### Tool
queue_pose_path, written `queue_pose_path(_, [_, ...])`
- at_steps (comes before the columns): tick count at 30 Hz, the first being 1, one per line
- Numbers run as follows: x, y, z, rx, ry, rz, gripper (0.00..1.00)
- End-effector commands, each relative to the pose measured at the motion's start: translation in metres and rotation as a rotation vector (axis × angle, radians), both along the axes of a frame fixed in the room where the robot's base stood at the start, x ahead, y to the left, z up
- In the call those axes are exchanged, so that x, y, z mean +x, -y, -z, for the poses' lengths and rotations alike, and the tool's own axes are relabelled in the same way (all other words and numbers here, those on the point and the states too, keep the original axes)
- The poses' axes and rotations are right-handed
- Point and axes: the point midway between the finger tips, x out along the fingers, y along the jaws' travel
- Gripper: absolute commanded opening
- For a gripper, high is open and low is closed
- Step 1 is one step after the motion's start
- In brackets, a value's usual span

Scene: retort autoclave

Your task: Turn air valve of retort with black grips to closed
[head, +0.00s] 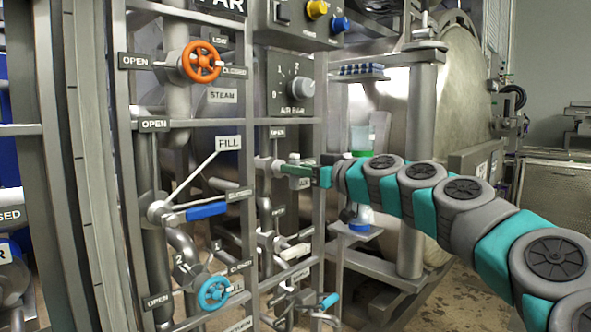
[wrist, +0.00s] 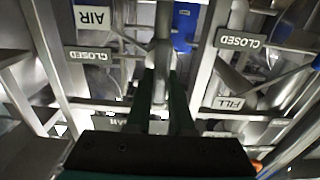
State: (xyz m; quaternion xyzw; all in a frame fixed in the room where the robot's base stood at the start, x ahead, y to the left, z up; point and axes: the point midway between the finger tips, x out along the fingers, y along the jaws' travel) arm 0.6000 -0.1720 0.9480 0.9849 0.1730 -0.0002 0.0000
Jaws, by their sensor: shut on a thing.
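The air valve (head: 264,163) is a small grey fitting on the pipe frame, above the AIR label (head: 304,184) and below an OPEN label (head: 277,132). My gripper (head: 284,168) reaches it from the right, its green fingers level and shut on the valve's lever. In the wrist view, upside down, the gripper (wrist: 161,85) has its two fingers on either side of a pale metal bar (wrist: 162,40), with the AIR label (wrist: 93,18) and a CLOSED label (wrist: 88,54) to the left. The fingers hide most of the lever, so its exact angle is unclear. No black grips can be made out.
Nearby are an orange handwheel (head: 201,61), a blue fill lever (head: 206,211), a light-blue handwheel (head: 213,293) and a numbered knob (head: 300,88). A frame post (head: 319,120) stands close beside my gripper. A small shelf (head: 355,232) with bottles stands behind my arm.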

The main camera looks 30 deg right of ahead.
Motion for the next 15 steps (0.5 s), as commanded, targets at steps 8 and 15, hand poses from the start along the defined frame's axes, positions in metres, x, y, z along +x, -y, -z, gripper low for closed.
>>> queue_pose_path(8, [-0.0001, -0.0002, 0.0002, 0.019, -0.007, -0.001, 0.00])
queue_pose_path(15, [0.0002, 0.0008, 0.0001, 0.118, -0.043, -0.001, 0.00])
